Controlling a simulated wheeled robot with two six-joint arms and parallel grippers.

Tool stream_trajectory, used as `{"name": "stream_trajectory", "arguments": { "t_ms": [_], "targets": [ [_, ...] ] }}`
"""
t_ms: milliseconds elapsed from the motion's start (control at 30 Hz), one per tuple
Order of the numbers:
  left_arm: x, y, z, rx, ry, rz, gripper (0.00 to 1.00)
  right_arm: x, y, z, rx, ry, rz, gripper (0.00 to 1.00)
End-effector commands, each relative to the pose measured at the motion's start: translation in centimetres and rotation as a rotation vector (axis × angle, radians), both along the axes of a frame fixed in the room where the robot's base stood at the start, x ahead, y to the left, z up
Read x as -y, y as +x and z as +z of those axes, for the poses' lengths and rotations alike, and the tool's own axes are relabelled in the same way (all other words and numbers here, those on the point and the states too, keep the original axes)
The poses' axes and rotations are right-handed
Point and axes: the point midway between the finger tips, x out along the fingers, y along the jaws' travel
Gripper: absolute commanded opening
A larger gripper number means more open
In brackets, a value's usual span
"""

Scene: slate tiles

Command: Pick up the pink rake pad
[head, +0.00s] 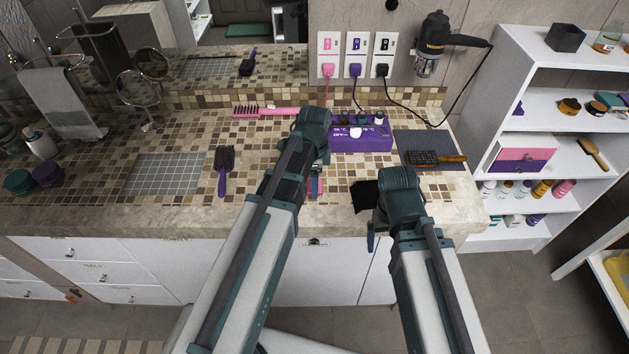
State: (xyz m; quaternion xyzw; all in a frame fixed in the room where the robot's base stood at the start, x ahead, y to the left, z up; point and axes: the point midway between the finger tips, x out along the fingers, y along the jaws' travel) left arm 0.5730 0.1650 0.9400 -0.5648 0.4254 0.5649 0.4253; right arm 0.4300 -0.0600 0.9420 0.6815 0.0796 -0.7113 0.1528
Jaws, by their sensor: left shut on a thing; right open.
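My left gripper (315,190) is over the counter's front part, pointing down and mostly hidden by its own wrist. It is shut on a small pink thing (317,184), which looks like the pink rake pad; little of it shows, and I cannot tell whether it touches the counter. A pink-handled comb (272,111) with dark teeth lies farther back, left of my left wrist and apart from it. My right gripper (384,236) is open at the counter's front edge, partly hidden by its arm.
A purple control box (362,138) stands behind my grippers. A black cloth (364,196) lies beside my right wrist. A purple brush (224,168) and a grey mat (165,174) lie left. A wooden-handled brush (434,158) rests on a dark mat (428,142). A white shelf (510,50) stands right.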

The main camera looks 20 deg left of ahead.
Motion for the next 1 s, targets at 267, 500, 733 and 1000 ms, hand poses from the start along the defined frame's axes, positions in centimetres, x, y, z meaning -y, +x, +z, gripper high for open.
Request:
{"name": "stream_trajectory", "arguments": {
  "t_ms": [267, 500, 733, 1000],
  "targets": [
    [2.6, -4.0, 1.6, 0.000, 0.000, -0.005, 0.10, 0.0, 0.0, 1.6, 0.000, 0.000, 0.000, 0.93],
    [6.2, -8.8, 2.2, 0.000, 0.000, -0.005, 0.10, 0.0, 0.0, 2.2, 0.000, 0.000, 0.000, 0.93],
    [8.5, -11.7, 2.5, 0.000, 0.000, -0.003, 0.10, 0.0, 0.0, 2.5, 0.000, 0.000, 0.000, 0.93],
    [9.5, -12.8, 2.6, -0.001, 0.000, -0.001, 0.10, 0.0, 0.0, 2.6, 0.000, 0.000, 0.000, 0.93]
  ]
}}
